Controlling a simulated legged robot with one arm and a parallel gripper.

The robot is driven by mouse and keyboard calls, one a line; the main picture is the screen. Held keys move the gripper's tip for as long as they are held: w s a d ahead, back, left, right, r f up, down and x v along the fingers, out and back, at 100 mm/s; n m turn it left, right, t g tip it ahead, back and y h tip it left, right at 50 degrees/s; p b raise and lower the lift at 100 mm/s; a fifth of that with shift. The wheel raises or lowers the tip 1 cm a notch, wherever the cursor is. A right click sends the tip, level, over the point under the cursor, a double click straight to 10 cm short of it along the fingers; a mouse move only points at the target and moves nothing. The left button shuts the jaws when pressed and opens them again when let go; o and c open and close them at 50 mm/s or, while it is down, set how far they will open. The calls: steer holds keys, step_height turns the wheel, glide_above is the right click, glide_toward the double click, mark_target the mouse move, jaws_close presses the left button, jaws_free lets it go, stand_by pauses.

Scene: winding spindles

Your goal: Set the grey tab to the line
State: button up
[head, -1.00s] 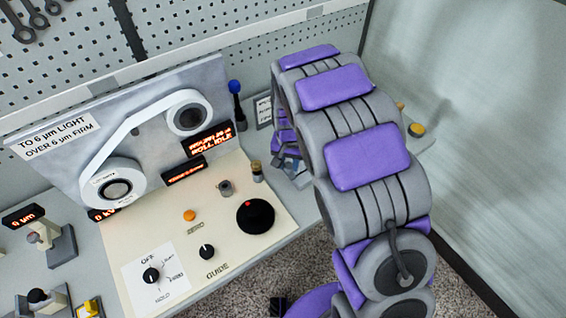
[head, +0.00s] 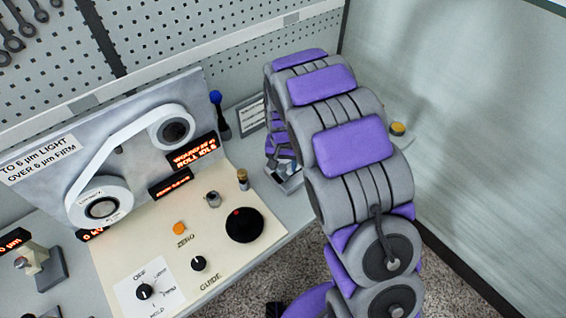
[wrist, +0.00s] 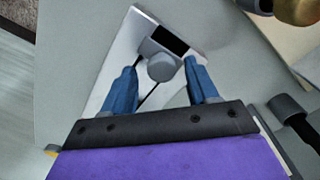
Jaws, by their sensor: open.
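A grey tab (wrist: 162,66) with a rounded end stands on a white plate (wrist: 143,30) in the wrist view. A black rectangle lies just beyond it on the plate, and thin dark lines run on the plate on the near side. My gripper (wrist: 160,76) is open, with its two blue fingers on either side of the tab and gaps showing between. Whether a finger touches the tab I cannot tell. In the head view my gripper is low over the bench's right part, mostly hidden behind my arm, and the tab cannot be made out there.
A cream panel (head: 210,262) holds a black dial (head: 244,225), an orange button (head: 179,229) and small knobs. A blue-topped stick (head: 217,110) and a placard (head: 252,118) stand behind. A yellow-topped button (head: 398,129) is right of my arm. In the wrist view, a brass knob (wrist: 296,10) is at upper right.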

step_height(320, 180, up, 17)
steer(key=p, duration=0.3)
steer(key=shift+r, duration=0.1)
steer(key=s+d+r, duration=0.3)
steer(key=s+d, duration=0.1)
steer(key=s, duration=0.4)
steer(key=s+d+r, duration=0.3)
steer(key=s, duration=0.6)
steer(key=s+d+n+g, duration=0.1)
steer(key=s+d+n, duration=0.1)
steer(key=s, duration=1.6)
steer(key=shift+s+d+f+g, duration=0.35)
steer(key=shift+s+d+g, duration=0.05)
steer(key=shift+d, duration=0.05)
